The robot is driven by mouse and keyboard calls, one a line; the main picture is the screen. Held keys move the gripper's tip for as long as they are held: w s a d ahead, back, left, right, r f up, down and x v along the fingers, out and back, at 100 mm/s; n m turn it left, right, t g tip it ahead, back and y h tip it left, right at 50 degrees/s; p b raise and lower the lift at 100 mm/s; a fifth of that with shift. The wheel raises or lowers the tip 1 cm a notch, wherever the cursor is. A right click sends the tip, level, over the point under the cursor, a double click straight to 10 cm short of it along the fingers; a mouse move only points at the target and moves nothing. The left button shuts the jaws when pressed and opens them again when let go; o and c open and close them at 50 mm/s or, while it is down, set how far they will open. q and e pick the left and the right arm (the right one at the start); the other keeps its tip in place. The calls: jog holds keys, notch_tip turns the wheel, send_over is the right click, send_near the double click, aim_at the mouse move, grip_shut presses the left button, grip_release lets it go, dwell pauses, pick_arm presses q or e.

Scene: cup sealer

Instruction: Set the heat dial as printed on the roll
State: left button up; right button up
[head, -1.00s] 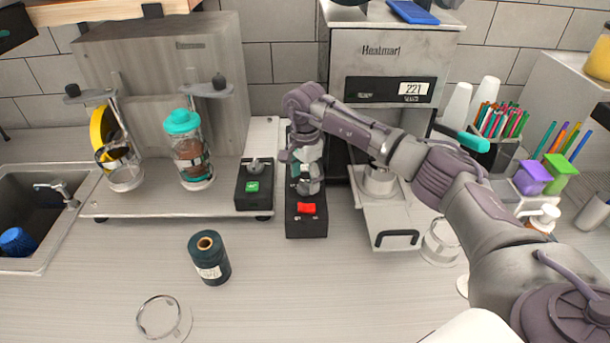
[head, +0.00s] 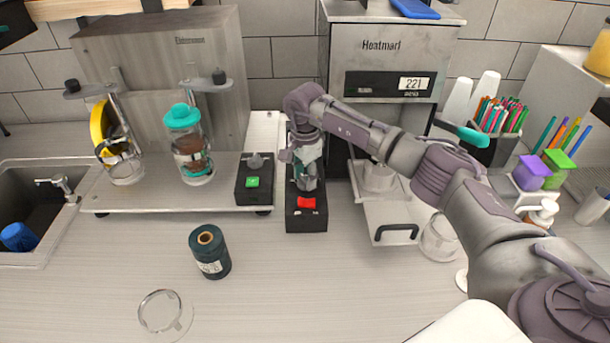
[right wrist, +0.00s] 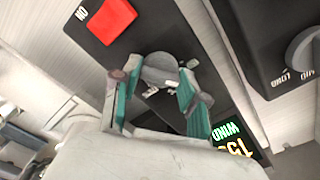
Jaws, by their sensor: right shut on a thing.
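The roll (head: 209,252) is dark teal and stands upright on the counter; the print on its white label (head: 212,268) is too small to read. My right gripper (head: 306,184) points down over a black control box (head: 305,222) with a red switch (head: 307,202). In the right wrist view, its teal-padded fingers (right wrist: 156,84) are shut on the round grey heat dial (right wrist: 162,66). A lit display (right wrist: 232,140) shows upside down beside the fingers, partly covered; its full reading cannot be told. My left gripper is not in view.
A second black box (head: 253,182) with a green button stands left of the control box. A steel machine (head: 385,60) with a display reading 221 stands behind at right. A clear ring-shaped item (head: 163,312) lies at front left. The front counter is mostly clear.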

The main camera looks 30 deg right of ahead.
jog(key=shift+f+m+b, duration=0.1)
jog(key=shift+m+b, duration=0.85)
jog(key=shift+m, duration=0.35)
jog(key=shift+m+b, duration=0.5)
jog(key=shift+m, duration=0.4)
jog(key=m+b, duration=0.2)
jog(key=m, duration=0.3)
jog(key=m+b, duration=0.1)
jog(key=m, duration=0.5)
jog(key=m+b, duration=0.1)
jog(key=m, duration=0.4)
jog(key=shift+w, duration=0.1)
jog(key=shift+r+m, duration=0.2)
jog(key=shift+m, duration=0.1)
